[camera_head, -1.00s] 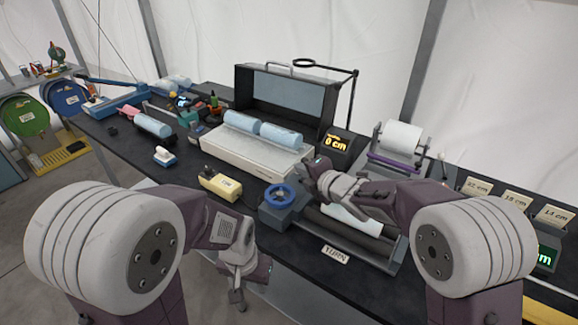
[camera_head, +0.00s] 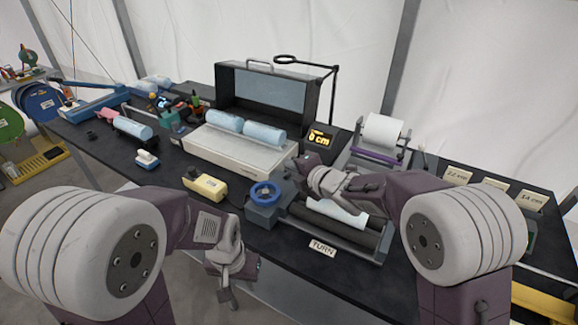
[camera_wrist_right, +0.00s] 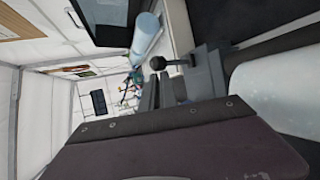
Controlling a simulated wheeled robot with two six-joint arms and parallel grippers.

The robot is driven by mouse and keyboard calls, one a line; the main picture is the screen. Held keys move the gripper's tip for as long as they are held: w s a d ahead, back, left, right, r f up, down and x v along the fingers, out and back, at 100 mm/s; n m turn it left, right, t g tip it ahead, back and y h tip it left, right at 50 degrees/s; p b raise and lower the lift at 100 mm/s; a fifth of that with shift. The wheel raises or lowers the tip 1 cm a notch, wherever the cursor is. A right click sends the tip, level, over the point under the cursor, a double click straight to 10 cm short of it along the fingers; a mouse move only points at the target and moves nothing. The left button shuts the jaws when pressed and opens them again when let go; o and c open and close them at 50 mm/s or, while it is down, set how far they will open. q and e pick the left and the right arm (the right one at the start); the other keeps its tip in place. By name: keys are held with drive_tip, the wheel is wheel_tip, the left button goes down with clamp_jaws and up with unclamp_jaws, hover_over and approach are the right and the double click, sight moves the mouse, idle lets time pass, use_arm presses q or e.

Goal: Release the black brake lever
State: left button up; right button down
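A black-knobbed lever (camera_wrist_right: 158,63), which looks like the brake lever, shows in the right wrist view beside a grey block of the roller machine. It lies just past my right fingers and looks apart from them. In the head view I cannot make it out; my right gripper (camera_head: 306,163) hovers there over the left end of the machine (camera_head: 340,238). My right fingers show as dark bars in the right wrist view (camera_wrist_right: 159,92); their opening is unclear. My left gripper (camera_head: 229,292) hangs low in front of the table edge, away from the machine, with nothing visible in it.
Behind are a white tray with blue rolls (camera_head: 228,121), a "0 cm" display (camera_head: 319,139) and a paper roll (camera_head: 383,130).

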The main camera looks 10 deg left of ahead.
drive_tip(key=shift+d+r, duration=0.1)
drive_tip(key=shift+r, duration=0.05)
drive_tip(key=v, duration=0.9)
